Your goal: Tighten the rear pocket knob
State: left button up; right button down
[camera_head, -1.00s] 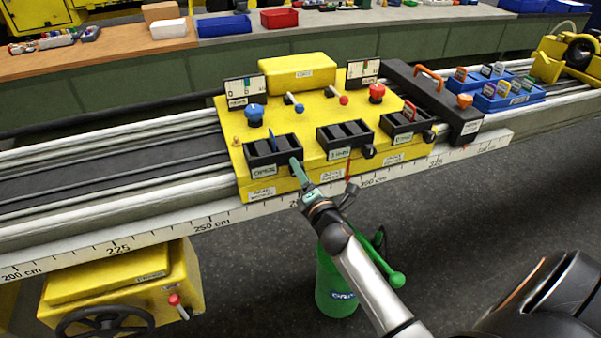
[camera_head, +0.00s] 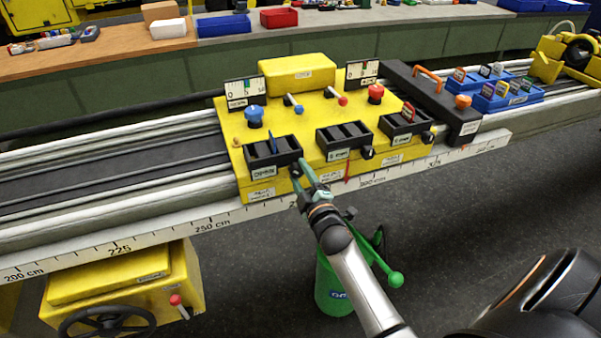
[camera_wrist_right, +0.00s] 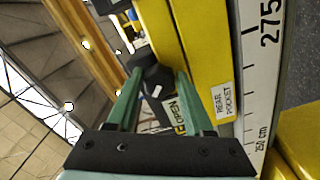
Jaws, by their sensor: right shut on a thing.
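The rear pocket (camera_head: 259,161) is the leftmost black tray on the yellow carriage (camera_head: 238,163), with a blue plate (camera_head: 274,143) standing in it. Its black knob (camera_wrist_right: 150,74) sits at the pocket's front right corner; a white mark shows on it in the wrist view. My right gripper (camera_head: 300,171) reaches up to it from below, its green fingers on either side. In the wrist view my right gripper (camera_wrist_right: 152,88) is shut on the knob. An "OPEN" label (camera_wrist_right: 178,114) is partly hidden by a finger. My left gripper is not in view.
The middle pocket (camera_head: 343,136) and right pocket (camera_head: 404,124) have similar knobs close by. A red pointer (camera_head: 347,172) hangs at the scale rail (camera_head: 222,222). A green canister (camera_head: 335,285) stands under my right arm.

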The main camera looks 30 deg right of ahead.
jog(key=m+p, duration=0.1)
jog(key=m, duration=0.3)
jog(key=shift+a+m, duration=0.1)
jog(key=shift+m, duration=0.3)
jog(key=m+p, duration=0.1)
jog(key=m, duration=0.3)
jog(key=shift+f, duration=0.1)
jog(key=shift+m, duration=0.3)
jog(key=shift+c, duration=1.5)
grip_release()
jog(key=shift+s, duration=0.1)
